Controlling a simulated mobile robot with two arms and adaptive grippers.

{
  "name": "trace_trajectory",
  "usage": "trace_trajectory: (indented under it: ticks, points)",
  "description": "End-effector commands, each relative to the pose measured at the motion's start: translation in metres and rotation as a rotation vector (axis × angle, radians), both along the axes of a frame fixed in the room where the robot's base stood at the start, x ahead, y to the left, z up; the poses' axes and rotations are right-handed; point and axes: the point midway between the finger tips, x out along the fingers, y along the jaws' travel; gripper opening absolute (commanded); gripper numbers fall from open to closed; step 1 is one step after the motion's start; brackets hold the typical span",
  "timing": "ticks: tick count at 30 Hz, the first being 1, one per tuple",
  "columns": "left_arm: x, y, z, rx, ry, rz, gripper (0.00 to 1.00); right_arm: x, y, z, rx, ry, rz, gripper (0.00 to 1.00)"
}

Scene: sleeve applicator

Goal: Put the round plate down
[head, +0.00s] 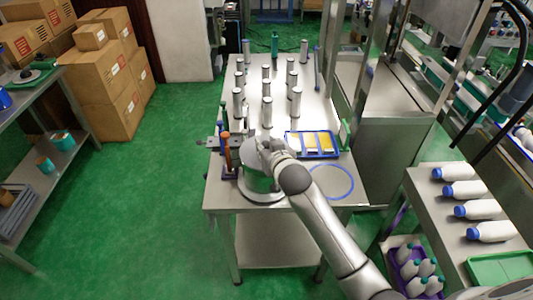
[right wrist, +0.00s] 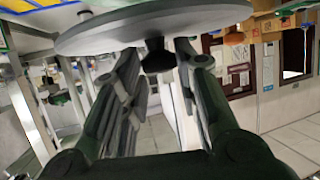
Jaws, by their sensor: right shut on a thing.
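The round plate (right wrist: 155,28) is a grey disc with a dark knob under it in the right wrist view. My right gripper (right wrist: 160,65) has its fingers around the knob, shut on it. A blue ring (head: 332,197) lies flat and empty on the table to the right. My left gripper is not in view.
A blue-rimmed tray with yellow and white items (head: 313,144) sits behind the ring. Several silver cylinders (head: 267,112) stand farther back on the steel table (head: 225,197). Orange and dark upright tools (head: 226,150) stand left of the plate. White bottles (head: 470,210) lie on a right-hand bench.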

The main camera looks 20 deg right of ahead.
Motion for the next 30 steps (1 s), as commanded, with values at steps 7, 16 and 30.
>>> trace_trajectory:
  ticks: [7,16,30]
  points:
    - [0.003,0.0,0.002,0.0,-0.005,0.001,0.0,0.012,-0.001,-0.012,-0.002,-0.003,0.001,0.0]
    - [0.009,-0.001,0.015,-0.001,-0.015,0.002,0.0,0.014,-0.002,-0.044,-0.001,-0.002,0.001,0.0]
    - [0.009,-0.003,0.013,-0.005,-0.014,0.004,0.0,0.014,-0.002,-0.05,-0.001,0.0,0.0,0.39]
